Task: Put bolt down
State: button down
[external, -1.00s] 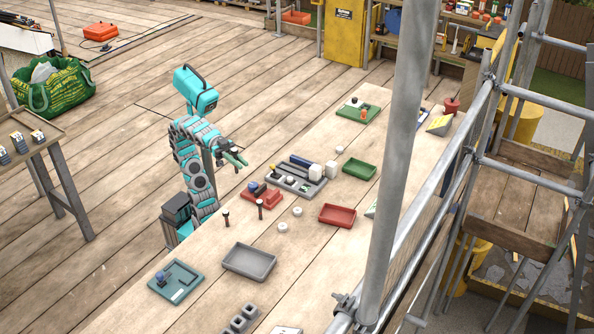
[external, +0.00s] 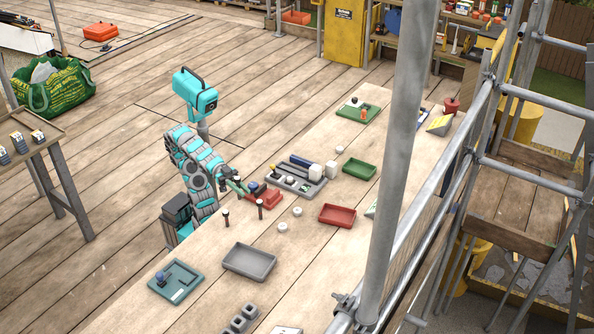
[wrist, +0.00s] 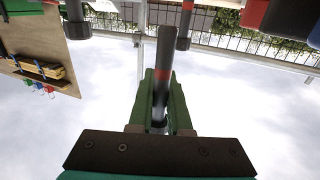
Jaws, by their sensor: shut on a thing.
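My gripper (external: 238,186) is low over the near side of the long table, just left of the red block (external: 266,200). In the wrist view its green fingers (wrist: 160,105) are shut on a dark grey bolt (wrist: 164,72) with a reddish band. In the external view the held bolt is too small to make out. Two dark-headed bolts stand upright on the table, one on the left (external: 226,218) and one on the right (external: 260,208). Dark-headed posts also show at the top of the upside-down wrist view.
A grey tool tray (external: 300,188) with a hammer lies beyond the red block. White round pieces (external: 283,226), a red tray (external: 338,216), a green tray (external: 359,169), a grey tray (external: 249,262) and a teal tray (external: 176,280) are spread around. Bare wood lies between them.

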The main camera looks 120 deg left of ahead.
aim_at(240, 198)
jog(key=shift+f+b, duration=0.4)
jog(key=shift+f, duration=2.05)
jog(key=shift+f+b, duration=0.25)
jog(key=shift+b, duration=0.05)
jog(key=c, duration=0.9)
grip_release()
jog(key=shift+r, duration=0.1)
jog(key=shift+o, duration=0.2)
jog(key=shift+p, duration=0.4)
jog(key=shift+o, duration=0.5)
jog(key=b+v, duration=0.5)
jog(key=v, duration=0.2)
jog(key=shift+s+a, duration=0.1)
jog(key=shift+s, duration=0.05)
jog(key=shift+o, duration=1.2)
jog(key=shift+s+a, duration=0.1)
jog(key=shift+s, duration=0.15)
